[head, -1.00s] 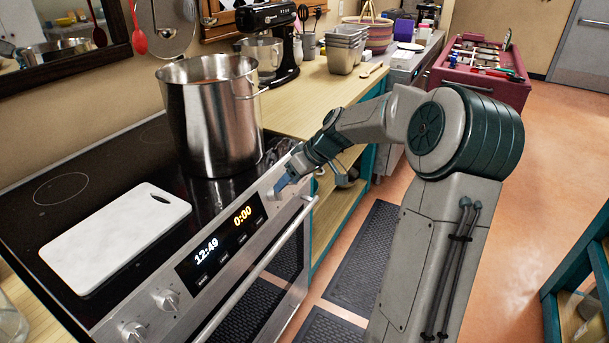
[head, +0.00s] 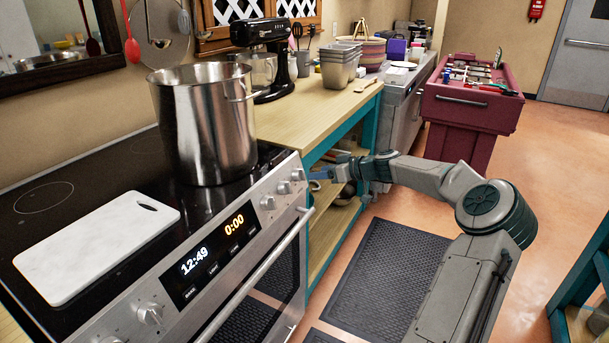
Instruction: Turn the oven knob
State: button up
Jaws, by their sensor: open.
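The oven (head: 236,255) is a steel range with a black cooktop and a lit display reading 12:49 and 0:00. Several steel knobs sit on its sloped front panel. To the right of the display are a lower knob (head: 267,202), a middle knob (head: 284,188) and an upper knob (head: 298,175). Another knob (head: 150,313) is left of the display. My gripper (head: 319,175) is just right of the upper knob, off the panel's right end, with a small gap in the picture. It is open, with nothing visible in it. Its fingers are small and seen side-on.
A large steel pot (head: 203,130) and a white cutting board (head: 98,245) stand on the cooktop. The oven handle (head: 255,275) juts out below the panel. A wooden counter (head: 310,105) with teal legs is beyond my gripper. Black mats (head: 385,270) cover the floor.

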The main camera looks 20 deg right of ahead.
aim_at(304, 174)
jog(key=x, duration=0.7)
jog(key=shift+w, duration=0.1)
jog(key=c, duration=1)
